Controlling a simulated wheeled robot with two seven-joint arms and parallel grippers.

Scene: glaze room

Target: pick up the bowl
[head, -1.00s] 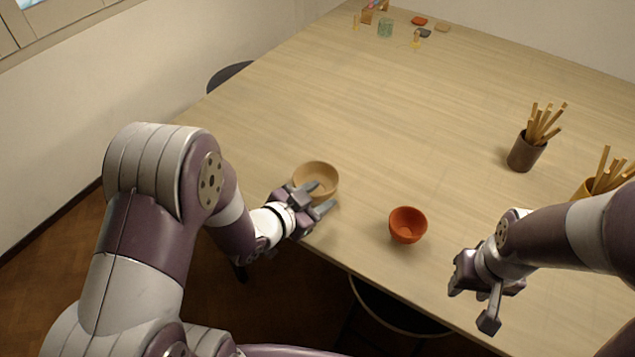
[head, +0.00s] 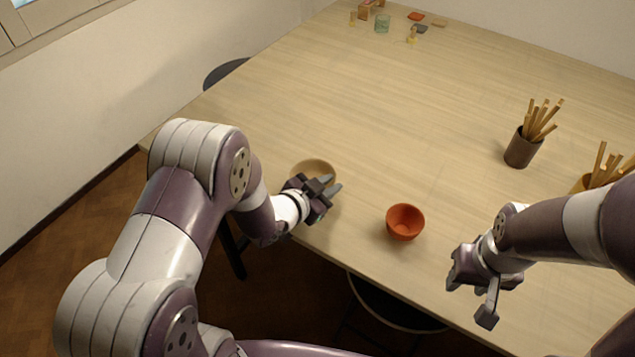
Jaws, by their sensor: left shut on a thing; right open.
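A tan bowl (head: 312,168) is near the front edge of the table, left of centre. My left gripper (head: 331,187) is shut on the tan bowl at its near right rim; the hand hides much of the bowl's near side. I cannot tell whether the bowl touches the table. An orange-red bowl (head: 405,221) stands upright on the table to the right of it, apart from both grippers. My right gripper (head: 468,297) is open and empty at the table's front edge, right of the orange-red bowl.
A green glass (head: 382,23) and small items are at the far end. The table's middle (head: 380,120) is clear.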

